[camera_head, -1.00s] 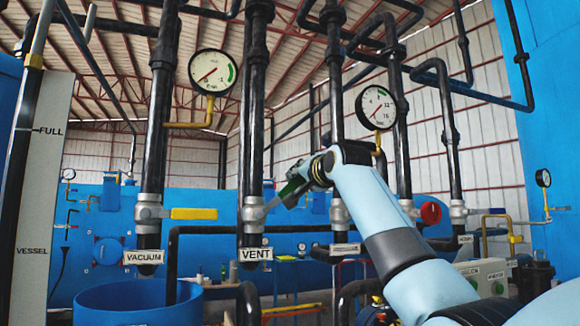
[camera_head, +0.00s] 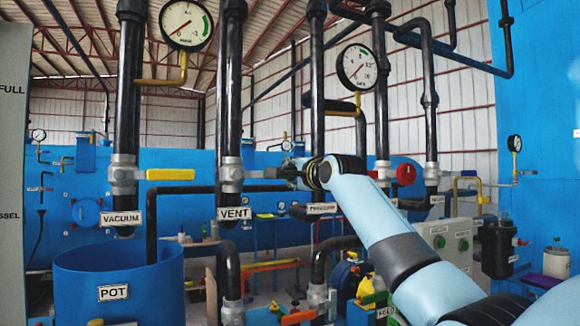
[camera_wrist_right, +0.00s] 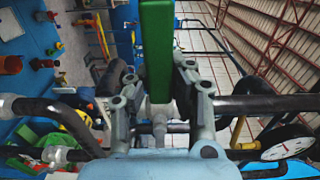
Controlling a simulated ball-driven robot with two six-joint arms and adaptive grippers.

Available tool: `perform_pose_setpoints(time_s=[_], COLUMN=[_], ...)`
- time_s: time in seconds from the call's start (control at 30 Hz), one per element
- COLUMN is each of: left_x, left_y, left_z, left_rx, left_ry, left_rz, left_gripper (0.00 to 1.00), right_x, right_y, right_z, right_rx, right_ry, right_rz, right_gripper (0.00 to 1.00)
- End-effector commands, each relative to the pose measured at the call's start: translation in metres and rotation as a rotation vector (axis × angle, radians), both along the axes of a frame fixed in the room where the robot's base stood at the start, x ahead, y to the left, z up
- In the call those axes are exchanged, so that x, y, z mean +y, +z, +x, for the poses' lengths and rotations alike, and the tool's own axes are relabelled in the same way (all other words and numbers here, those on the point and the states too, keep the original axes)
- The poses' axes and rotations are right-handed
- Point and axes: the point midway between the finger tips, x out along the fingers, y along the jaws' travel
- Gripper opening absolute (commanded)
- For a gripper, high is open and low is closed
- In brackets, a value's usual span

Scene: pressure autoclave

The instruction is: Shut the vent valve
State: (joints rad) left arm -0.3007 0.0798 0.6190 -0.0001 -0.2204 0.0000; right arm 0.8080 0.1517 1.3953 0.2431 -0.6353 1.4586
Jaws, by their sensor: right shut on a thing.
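The vent valve (camera_head: 231,174) is a grey fitting on the black vertical pipe above the VENT label (camera_head: 234,213). In the head view the gripper and arm mostly hide the handle. My left gripper is in neither view.
The vacuum valve (camera_head: 123,174) with a horizontal yellow handle (camera_head: 170,174) is left of the vent valve. A red valve handle (camera_head: 405,174) is right of my wrist. A blue pot (camera_head: 80,265) stands below left. Two gauges (camera_head: 186,24) (camera_head: 357,66) hang above.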

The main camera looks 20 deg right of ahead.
Motion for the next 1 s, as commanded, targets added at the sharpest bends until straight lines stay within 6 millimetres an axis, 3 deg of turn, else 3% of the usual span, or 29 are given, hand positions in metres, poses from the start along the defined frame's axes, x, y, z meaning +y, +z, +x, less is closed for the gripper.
perform_pose_setpoints(time_s=[0.6,0.63,0.8,1.0], left_x=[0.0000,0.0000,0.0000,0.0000], left_y=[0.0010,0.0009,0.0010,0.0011], left_z=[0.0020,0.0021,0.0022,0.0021], left_rx=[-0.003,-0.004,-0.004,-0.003], left_ry=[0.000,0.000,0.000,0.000], left_rz=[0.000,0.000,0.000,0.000], left_gripper=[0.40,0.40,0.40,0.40], right_x=[0.0002,0.0003,0.0002,0.0001], right_y=[-0.0106,-0.0107,-0.0092,-0.0070], right_z=[0.0003,0.0003,0.0003,0.0002], right_rx=[0.012,0.012,0.010,0.005], right_ry=[0.001,0.001,0.001,0.000], right_rz=[0.041,0.041,0.039,0.037], right_gripper=[0.00,0.21,0.43,0.46])
